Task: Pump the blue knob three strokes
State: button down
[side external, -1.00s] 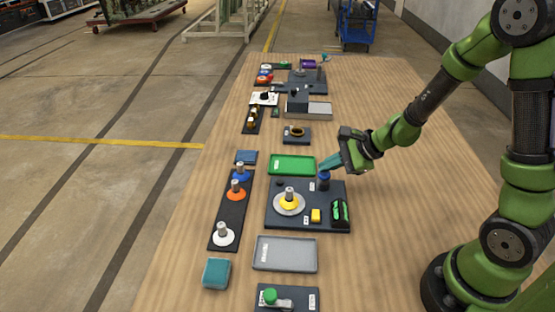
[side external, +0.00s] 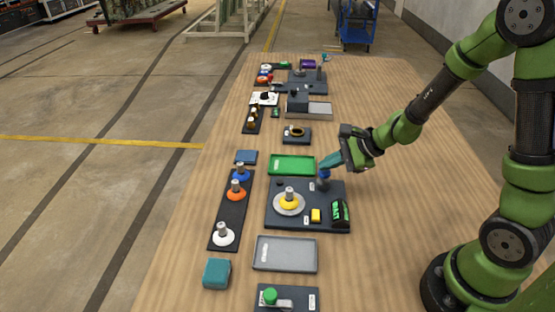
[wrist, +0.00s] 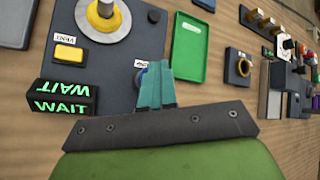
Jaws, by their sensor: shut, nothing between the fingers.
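The blue knob (side external: 324,173) stands on a dark post at the back right of the dark station plate (side external: 272,220). My gripper (side external: 323,166) is shut and empty, its teal fingertips just over the knob; I cannot tell whether they touch it. In the wrist view the shut fingers (wrist: 155,68) hide most of the knob, and only a sliver of blue (wrist: 140,78) shows on their left. A display (wrist: 62,97) on the plate reads WAIT in green.
A green tray (side external: 291,165) lies just behind the plate and a grey tray (side external: 285,254) in front. A dark strip with orange, blue and white pieces (side external: 233,205) lies to the left. The wood table (side external: 395,210) is clear to the right.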

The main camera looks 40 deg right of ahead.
aim_at(328, 173)
jog(key=shift+r, duration=1)
jog(key=shift+r, duration=0.1)
notch_tip(328, 173, up, 5)
jog(key=shift+f, duration=0.1)
dwell(0.5)
